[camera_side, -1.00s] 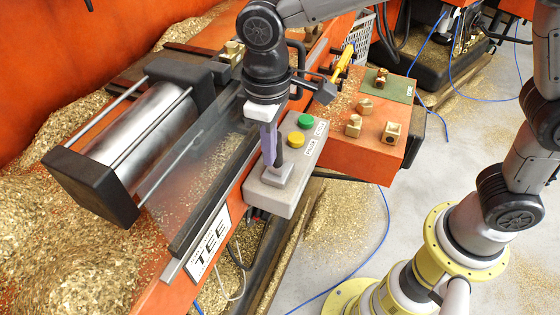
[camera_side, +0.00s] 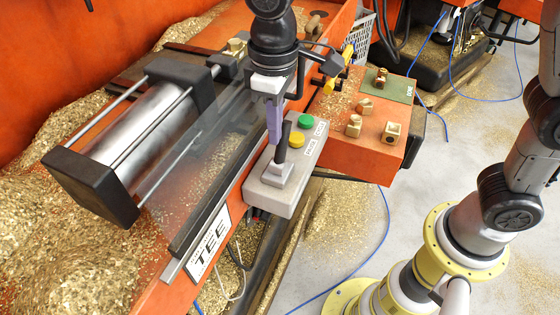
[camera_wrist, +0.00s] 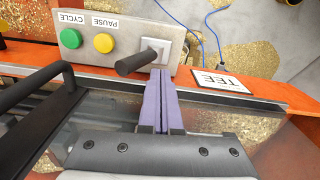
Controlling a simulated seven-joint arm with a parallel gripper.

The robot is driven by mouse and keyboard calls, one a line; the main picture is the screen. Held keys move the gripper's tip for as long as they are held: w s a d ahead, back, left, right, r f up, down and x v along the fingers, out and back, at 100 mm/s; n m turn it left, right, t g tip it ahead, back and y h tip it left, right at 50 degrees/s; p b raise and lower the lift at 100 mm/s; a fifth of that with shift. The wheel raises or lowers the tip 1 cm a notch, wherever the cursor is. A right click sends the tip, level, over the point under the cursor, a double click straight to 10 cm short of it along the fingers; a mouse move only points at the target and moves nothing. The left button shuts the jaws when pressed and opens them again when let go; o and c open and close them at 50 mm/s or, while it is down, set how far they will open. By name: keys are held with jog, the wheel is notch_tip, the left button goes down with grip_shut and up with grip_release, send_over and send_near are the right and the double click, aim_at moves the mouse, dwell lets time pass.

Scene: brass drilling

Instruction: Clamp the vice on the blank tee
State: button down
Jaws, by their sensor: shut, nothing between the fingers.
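The vice is worked by a large silver cylinder (camera_side: 135,130) with black end blocks at the left of the side view. A small brass piece (camera_side: 236,46), seemingly the blank tee, shows beyond its far end block; whether the jaw touches it I cannot tell. A black lever (camera_side: 284,142) rises, slightly tilted, from a square base on the grey control box. My gripper (camera_side: 275,142), with purple fingers, is shut and empty close beside the lever. In the wrist view the fingertips (camera_wrist: 160,72) lie just beside the lever (camera_wrist: 134,63); contact is unclear.
The control box (camera_side: 258,197) carries a green button (camera_side: 306,120) and a yellow button (camera_side: 296,139). A clear guard (camera_side: 205,150) stands between box and cylinder. Several brass pieces lie on the orange block (camera_side: 350,155) and its green pad (camera_side: 398,88). A TEE sign (camera_side: 208,243) is in front.

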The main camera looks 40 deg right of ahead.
notch_tip(320, 180, up, 6)
jog(key=shift+s+a, duration=0.25)
jog(key=shift+a, duration=0.2)
jog(key=shift+r, duration=0.1)
jog(key=s+d+r+m+t, duration=0.1)
jog(key=s+d+r+m, duration=0.15)
jog(key=d, duration=0.45)
jog(key=s+d+r+m+t, duration=0.1)
jog(key=s+d+r, duration=0.25)
jog(key=d, duration=0.35)
jog(key=s+d+f+m+t, duration=0.2)
jog(key=s+d+f+t, duration=0.1)
jog(key=s+d+f, duration=0.5)
jog(key=s+f, duration=0.1)
jog(key=s, duration=0.2)
jog(key=shift+d+f+t, duration=0.25)
jog(key=shift+d+t, duration=0.05)
jog(key=shift+d, duration=0.05)
